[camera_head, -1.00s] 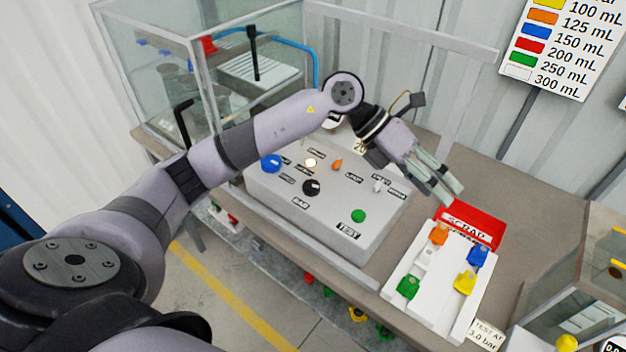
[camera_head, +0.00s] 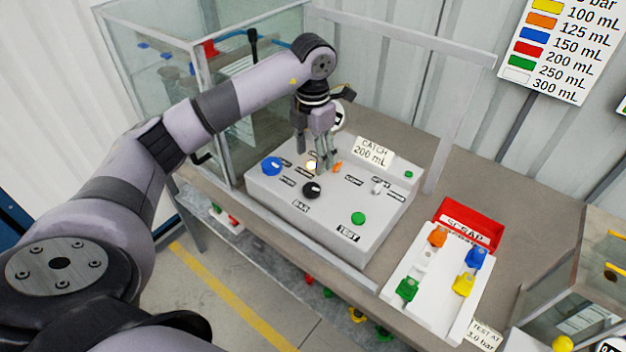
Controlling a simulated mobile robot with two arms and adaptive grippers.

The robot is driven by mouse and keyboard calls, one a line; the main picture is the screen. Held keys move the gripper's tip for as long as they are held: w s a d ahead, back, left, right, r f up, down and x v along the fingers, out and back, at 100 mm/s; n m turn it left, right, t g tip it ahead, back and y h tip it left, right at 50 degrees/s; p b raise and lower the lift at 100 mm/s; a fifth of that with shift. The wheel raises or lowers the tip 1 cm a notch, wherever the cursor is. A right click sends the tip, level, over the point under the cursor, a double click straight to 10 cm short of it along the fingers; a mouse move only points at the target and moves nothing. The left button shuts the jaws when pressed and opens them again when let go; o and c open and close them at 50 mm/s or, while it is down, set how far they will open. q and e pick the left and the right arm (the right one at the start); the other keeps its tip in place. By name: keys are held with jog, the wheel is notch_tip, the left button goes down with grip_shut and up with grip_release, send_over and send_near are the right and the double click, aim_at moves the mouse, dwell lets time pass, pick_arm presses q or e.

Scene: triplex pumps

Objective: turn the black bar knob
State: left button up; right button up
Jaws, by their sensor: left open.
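The black bar knob (camera_head: 312,190) sits on the sloped top of the grey control box (camera_head: 375,240), left of the green button (camera_head: 358,218). Its pointer mark is too small to read. My left gripper (camera_head: 322,168) is open and points down over the box. The knob is in plain view and appears apart from the fingers. My right gripper does not show.
A blue knob (camera_head: 271,166) is left on the box. A "CATCH 200 mL" card (camera_head: 372,151) stands at its back. A glass-walled enclosure (camera_head: 203,95) is left. A red scrap bin (camera_head: 470,217) and a white tray (camera_head: 408,268) with coloured pieces stand right.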

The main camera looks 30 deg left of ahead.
aim_at(313, 187)
pick_arm(q)
notch_tip(313, 187, down, 10)
jog(key=shift+f+p, duration=0.1)
jog(key=shift+p, duration=1.05)
jog(key=c, duration=1.1)
jog(key=shift+c, duration=0.2)
